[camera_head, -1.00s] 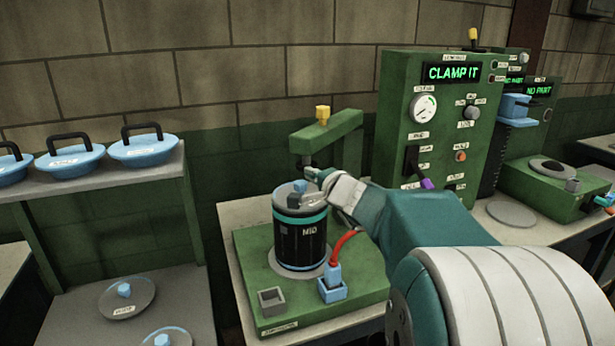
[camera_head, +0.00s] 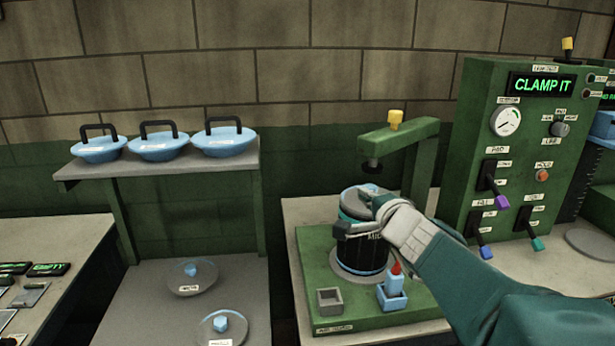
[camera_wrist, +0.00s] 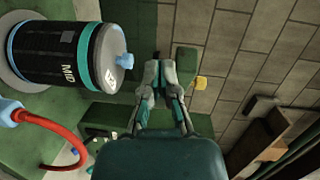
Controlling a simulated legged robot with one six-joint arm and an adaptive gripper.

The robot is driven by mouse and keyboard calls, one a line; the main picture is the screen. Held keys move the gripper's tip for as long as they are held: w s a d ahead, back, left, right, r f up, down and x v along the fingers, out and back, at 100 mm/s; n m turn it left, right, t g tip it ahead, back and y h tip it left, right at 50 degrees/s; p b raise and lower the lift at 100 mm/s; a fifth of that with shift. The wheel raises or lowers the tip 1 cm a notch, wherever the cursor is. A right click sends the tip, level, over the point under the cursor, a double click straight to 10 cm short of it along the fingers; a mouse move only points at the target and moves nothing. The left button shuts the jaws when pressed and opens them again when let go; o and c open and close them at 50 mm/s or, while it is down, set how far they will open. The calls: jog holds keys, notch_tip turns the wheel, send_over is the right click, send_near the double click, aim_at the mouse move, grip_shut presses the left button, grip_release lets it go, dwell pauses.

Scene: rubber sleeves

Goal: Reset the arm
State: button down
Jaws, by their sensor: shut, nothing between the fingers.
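My gripper (camera_head: 361,211) is at the end of my teal arm, in front of the black canister in the head view. Its fingers are shut and empty in the wrist view (camera_wrist: 158,88). The black canister (camera_head: 360,257) with teal bands and a grey lid stands upright on the green base. The wrist view shows the canister (camera_wrist: 60,50), labelled MID, to the left of the fingers and apart from them. A blue knob on its lid faces the fingers' side.
A green clamp frame (camera_head: 425,160) stands behind the canister. A blue plug holder (camera_head: 392,297) and a red hose (camera_wrist: 65,135) are near it. A control panel (camera_head: 520,150) reads CLAMP IT at right. A shelf (camera_head: 190,174) with blue lids is at left.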

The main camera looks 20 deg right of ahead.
jog(key=s+a+f+n+g+y, duration=0.3)
jog(key=s+a+n, duration=0.15)
jog(key=a, duration=0.25)
jog(key=s+a+f+n+g+y, duration=0.2)
jog(key=s+a+n+g+y, duration=0.15)
jog(key=a+n, duration=0.35)
jog(key=s+d+f+n+g+h, duration=0.2)
jog(key=s+f+n+g+h, duration=0.2)
jog(key=s+f, duration=0.4)
jog(key=s+n+h, duration=0.1)
jog(key=s+h, duration=0.1)
jog(key=s, duration=0.3)
jog(key=shift+s+f+g+h, duration=0.2)
jog(key=shift+s+g+h, duration=0.15)
jog(key=shift+s, duration=0.05)
jog(key=shift+d, duration=0.1)
